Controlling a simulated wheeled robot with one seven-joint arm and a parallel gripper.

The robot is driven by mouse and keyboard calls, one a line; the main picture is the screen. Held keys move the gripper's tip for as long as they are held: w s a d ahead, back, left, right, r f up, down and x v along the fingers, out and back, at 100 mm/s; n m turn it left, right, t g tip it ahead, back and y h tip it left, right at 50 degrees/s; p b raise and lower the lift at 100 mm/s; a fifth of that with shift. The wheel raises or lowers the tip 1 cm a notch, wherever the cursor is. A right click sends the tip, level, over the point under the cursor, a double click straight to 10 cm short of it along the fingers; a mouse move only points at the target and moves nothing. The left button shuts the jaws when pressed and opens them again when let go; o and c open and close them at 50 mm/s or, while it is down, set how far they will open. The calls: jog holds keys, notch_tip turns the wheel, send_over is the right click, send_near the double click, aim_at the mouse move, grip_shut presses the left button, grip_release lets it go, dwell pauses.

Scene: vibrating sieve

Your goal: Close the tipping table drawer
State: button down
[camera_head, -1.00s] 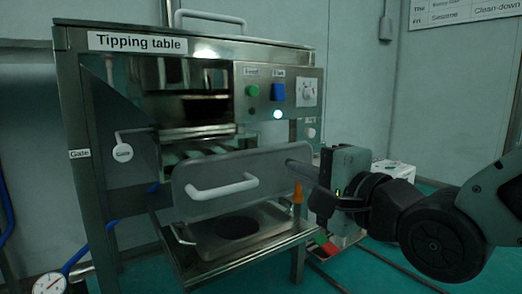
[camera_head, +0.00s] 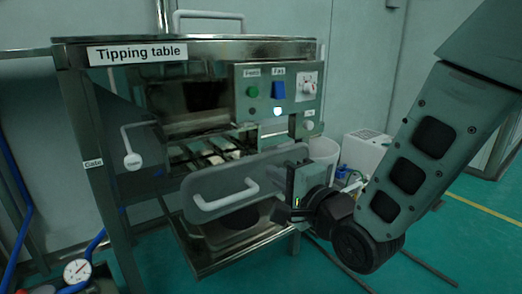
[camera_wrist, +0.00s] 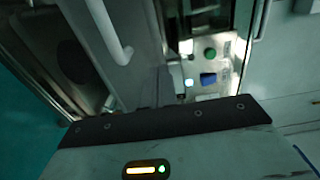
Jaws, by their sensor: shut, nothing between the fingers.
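The tipping table (camera_head: 215,50) stands on the left and centre of the head view. Its drawer front (camera_head: 262,172) is a grey panel with a white bar handle (camera_head: 225,196). The panel stands out in front of the table frame, so the drawer is open. A slatted grid (camera_head: 205,150) shows behind it. My gripper (camera_head: 292,186) is shut and empty at the right end of the panel. Its fingertips are hard to make out and I cannot tell whether they touch it. The wrist view shows the handle (camera_wrist: 108,32) and the button panel (camera_wrist: 207,65).
A lower tray (camera_head: 215,262) juts out under the drawer. A gate lever (camera_head: 132,160) hangs on the left, with a gauge (camera_head: 77,271) and blue hose below. A white bucket (camera_head: 323,155) and a white box (camera_head: 368,150) stand behind my arm.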

aim_at(253, 160)
jog(key=shift+p+x, duration=0.4)
jog(key=shift+x, duration=2.35)
